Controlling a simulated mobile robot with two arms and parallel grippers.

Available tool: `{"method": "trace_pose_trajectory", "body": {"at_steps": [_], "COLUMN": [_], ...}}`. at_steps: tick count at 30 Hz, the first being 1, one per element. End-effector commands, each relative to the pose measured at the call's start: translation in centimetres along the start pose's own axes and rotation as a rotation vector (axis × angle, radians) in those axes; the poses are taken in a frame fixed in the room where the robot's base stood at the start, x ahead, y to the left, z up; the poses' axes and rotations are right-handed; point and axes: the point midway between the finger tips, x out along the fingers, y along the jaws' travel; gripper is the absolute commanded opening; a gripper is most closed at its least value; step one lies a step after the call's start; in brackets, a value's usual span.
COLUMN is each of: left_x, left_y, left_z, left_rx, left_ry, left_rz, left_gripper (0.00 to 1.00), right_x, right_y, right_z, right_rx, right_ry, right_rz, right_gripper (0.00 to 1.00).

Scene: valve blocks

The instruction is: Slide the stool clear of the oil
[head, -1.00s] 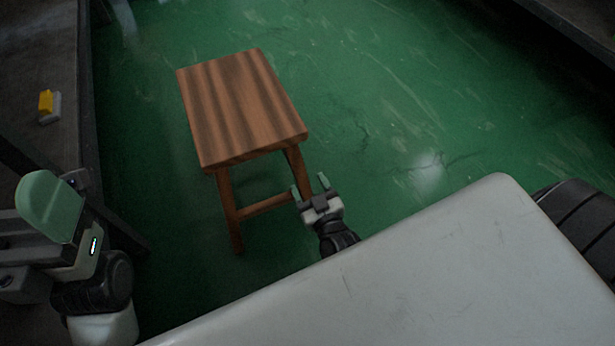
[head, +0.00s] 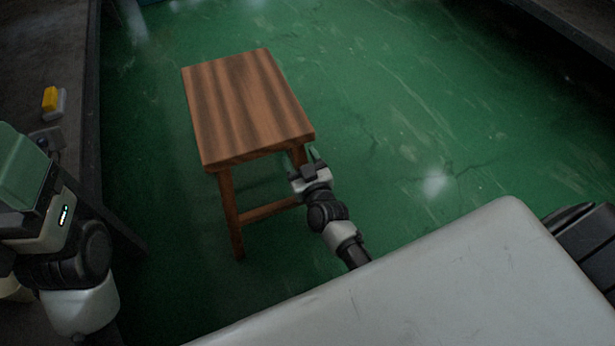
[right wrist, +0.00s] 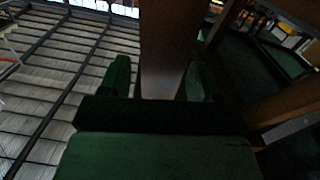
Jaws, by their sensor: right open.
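The wooden stool (head: 245,105) stands upright on the green floor, its striped brown seat at the left of centre in the head view. My right gripper (head: 302,156) is open at its near right leg, just below the seat. In the right wrist view that leg (right wrist: 165,45) stands between the two green fingers, which are not closed on it. My left gripper (head: 22,170) is at the left edge, away from the stool; its jaws cannot be made out. I cannot pick out the oil for sure; the floor only shows shiny patches.
A yellow and white object (head: 52,102) lies on the grey surface at the left, beyond a dark edge (head: 90,150). A white surface (head: 440,280) fills the lower right. The green floor (head: 420,90) right of the stool is open.

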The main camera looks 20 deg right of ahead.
Motion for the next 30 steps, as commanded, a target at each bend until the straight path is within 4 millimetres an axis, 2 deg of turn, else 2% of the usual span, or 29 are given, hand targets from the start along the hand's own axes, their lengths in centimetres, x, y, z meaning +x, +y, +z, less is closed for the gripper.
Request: {"method": "trace_pose_trajectory", "body": {"at_steps": [4,14,26,30], "left_x": [0.16,0.35,0.35,0.35], "left_y": [0.04,0.05,0.06,0.06], "left_z": [-0.06,-0.07,-0.08,-0.09], "left_rx": [0.002,0.002,0.002,0.002], "left_ry": [0.014,0.017,0.017,0.017], "left_rz": [0.005,0.007,0.007,0.007], "left_gripper": [1.00,1.00,1.00,1.00], "right_x": [1.06,1.23,1.21,1.21], "right_y": [0.02,0.03,0.02,0.02], "right_z": [0.03,-0.05,-0.04,-0.04], "right_rx": [0.001,0.000,0.000,0.000], "right_ry": [0.000,-0.001,0.000,0.000], "right_rz": [0.000,0.000,0.000,0.000], "right_gripper": [0.64,0.64,0.02,0.00]}}
